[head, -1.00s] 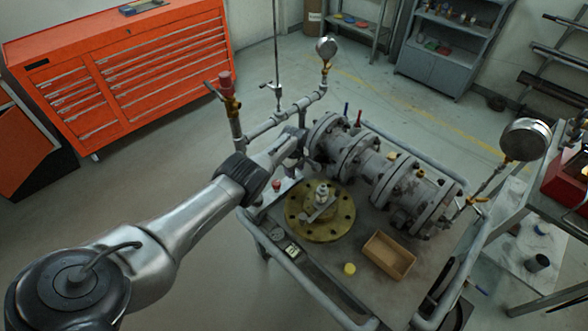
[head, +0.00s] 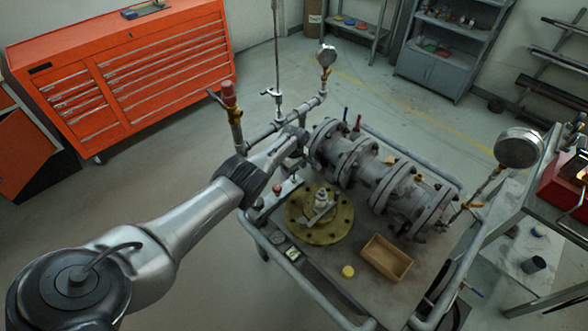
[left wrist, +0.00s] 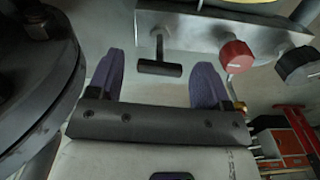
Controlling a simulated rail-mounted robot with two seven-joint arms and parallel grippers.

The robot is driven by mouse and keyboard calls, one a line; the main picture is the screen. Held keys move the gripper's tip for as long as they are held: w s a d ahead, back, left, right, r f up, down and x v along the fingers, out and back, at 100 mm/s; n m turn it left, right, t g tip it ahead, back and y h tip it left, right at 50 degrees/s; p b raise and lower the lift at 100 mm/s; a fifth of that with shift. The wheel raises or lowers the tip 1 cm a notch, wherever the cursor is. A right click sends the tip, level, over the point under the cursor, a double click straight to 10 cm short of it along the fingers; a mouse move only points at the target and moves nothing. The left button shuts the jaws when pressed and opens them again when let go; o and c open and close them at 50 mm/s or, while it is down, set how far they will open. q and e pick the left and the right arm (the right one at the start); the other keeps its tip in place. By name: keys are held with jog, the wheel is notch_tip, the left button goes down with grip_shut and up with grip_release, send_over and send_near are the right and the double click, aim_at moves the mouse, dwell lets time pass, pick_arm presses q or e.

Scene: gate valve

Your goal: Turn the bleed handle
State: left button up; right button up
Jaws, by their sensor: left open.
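In the left wrist view, a dark T-shaped handle (left wrist: 159,68), likely the bleed handle, sticks out from a grey metal block (left wrist: 205,30). My left gripper (left wrist: 159,62) is open, with one purple finger on each side of the handle's crossbar. Gaps show on both sides, and nothing is gripped. A red knob (left wrist: 236,56) and a black knob (left wrist: 297,65) sit on the same block, right of the handle. In the head view, my left gripper (head: 293,175) is low beside the flanged valve body (head: 390,180); the T-handle cannot be made out there. My right gripper is not in view.
Upright pipework with a red-topped valve (head: 229,95) stands behind my left forearm. A large flange (left wrist: 40,100) is close on the wrist view's left.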

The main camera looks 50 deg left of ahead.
aim_at(294, 170)
pick_arm(q)
notch_tip(294, 170, up, 9)
jog(key=p, duration=0.5)
jog(key=shift+p, duration=0.3)
jog(key=shift+r+p, duration=0.3)
jog(key=shift+r, duration=0.6)
